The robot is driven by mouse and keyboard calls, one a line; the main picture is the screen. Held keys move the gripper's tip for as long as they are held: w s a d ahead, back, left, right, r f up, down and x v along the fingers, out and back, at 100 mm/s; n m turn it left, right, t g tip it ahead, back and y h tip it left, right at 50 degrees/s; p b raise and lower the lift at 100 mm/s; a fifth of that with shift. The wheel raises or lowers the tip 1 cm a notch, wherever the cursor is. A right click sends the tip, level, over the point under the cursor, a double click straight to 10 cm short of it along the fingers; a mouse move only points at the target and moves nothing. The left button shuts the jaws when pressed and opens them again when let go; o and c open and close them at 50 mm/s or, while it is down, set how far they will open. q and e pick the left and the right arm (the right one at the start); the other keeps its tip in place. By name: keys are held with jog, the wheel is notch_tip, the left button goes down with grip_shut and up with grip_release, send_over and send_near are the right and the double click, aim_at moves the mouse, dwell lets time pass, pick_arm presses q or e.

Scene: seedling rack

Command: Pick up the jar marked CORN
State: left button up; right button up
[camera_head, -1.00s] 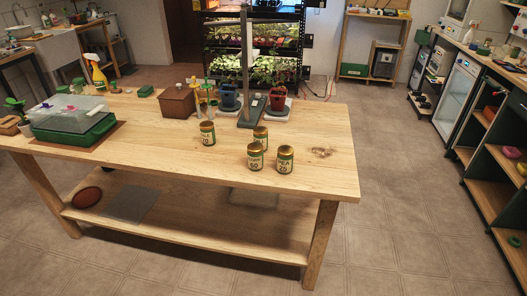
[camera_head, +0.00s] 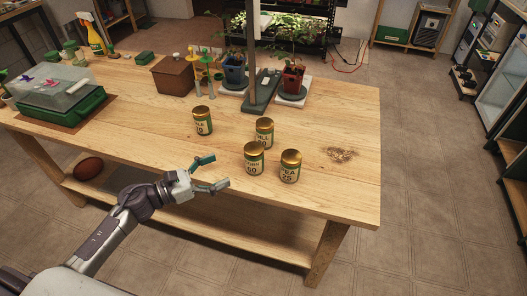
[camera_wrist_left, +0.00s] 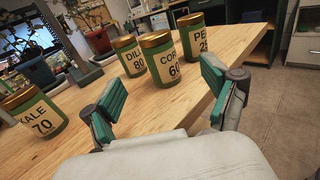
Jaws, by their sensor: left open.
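The CORN 60 jar (camera_head: 253,160) is a green jar with a cream label and gold lid, standing upright near the table's front edge. In the left wrist view the CORN jar (camera_wrist_left: 165,62) stands ahead between my finger lines, its label facing me. My left gripper (camera_head: 216,172) is open and empty, left of the CORN jar and apart from it, near the front edge. Its green-padded fingers also show in the left wrist view (camera_wrist_left: 161,85). My right gripper is not in view.
The PEA 25 jar (camera_head: 291,168) stands close right of the CORN jar. The DILL 80 jar (camera_head: 264,133) is just behind it. The KALE 70 jar (camera_head: 203,121) is back left. Potted plants and a brown box (camera_head: 173,76) stand farther back. The table (camera_head: 150,135) is clear left of the jars.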

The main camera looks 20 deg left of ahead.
aim_at(254, 154)
pick_arm(q)
jog(key=p+x, duration=0.1)
jog(key=x, duration=0.4)
jog(key=shift+w+d, duration=0.1)
jog(key=shift+w, duration=0.2)
jog(key=shift+w+d, duration=0.2)
jog(key=shift+d, duration=0.05)
jog(key=shift+w+d+p, duration=0.2)
jog(key=shift+p, duration=0.1)
jog(key=p+x, duration=0.1)
jog(key=x, duration=0.3)
jog(key=shift+w+d+f+p, duration=0.15)
jog(key=shift+w+p, duration=0.1)
jog(key=shift+p, duration=0.05)
jog(key=c, duration=1.3)
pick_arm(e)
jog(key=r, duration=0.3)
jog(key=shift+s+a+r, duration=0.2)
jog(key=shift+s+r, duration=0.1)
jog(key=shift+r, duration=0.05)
pick_arm(q)
jog(key=shift+c, duration=0.2)
